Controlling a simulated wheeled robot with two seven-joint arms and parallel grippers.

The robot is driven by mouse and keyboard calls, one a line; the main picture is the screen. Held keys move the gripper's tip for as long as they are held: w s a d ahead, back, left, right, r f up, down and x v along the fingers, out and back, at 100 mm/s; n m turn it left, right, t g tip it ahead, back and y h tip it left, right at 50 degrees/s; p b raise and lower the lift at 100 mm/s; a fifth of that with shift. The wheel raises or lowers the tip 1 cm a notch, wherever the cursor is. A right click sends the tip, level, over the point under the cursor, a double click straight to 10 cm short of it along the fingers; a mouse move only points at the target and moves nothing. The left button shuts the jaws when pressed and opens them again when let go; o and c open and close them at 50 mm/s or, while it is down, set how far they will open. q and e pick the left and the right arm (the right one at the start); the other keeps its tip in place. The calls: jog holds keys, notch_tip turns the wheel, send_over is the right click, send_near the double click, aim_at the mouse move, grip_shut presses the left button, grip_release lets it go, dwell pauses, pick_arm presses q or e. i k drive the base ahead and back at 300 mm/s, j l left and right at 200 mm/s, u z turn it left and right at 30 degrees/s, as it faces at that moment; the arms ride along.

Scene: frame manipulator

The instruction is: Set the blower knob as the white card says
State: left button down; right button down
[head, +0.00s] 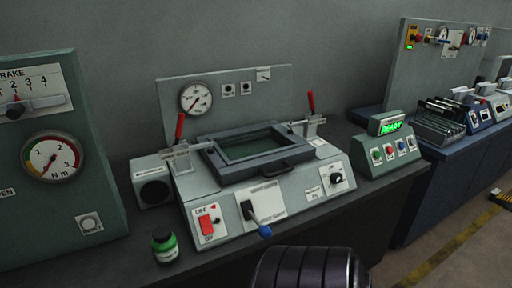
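A grey machine (205,191) with a framed tray on top stands on the dark bench. A small round black knob (336,179) on a white plate sits at the right of its sloped front. It looks like the blower knob, but its markings are too small to read. A small white card (313,194) is on the front just left of the knob, its print unreadable. Another small white card (264,74) is on the back panel. A dark ribbed part, probably of my arm, shows at the bottom. Neither gripper's fingers are visible.
A black lever with a blue end (265,231) sticks out from the machine's front, beside a red switch (207,224). A green jar (164,245) stands at the front left. A green box with a lit READY display (391,127) stands to the right.

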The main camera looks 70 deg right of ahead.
aim_at(335, 178)
jog(key=z, duration=2.9)
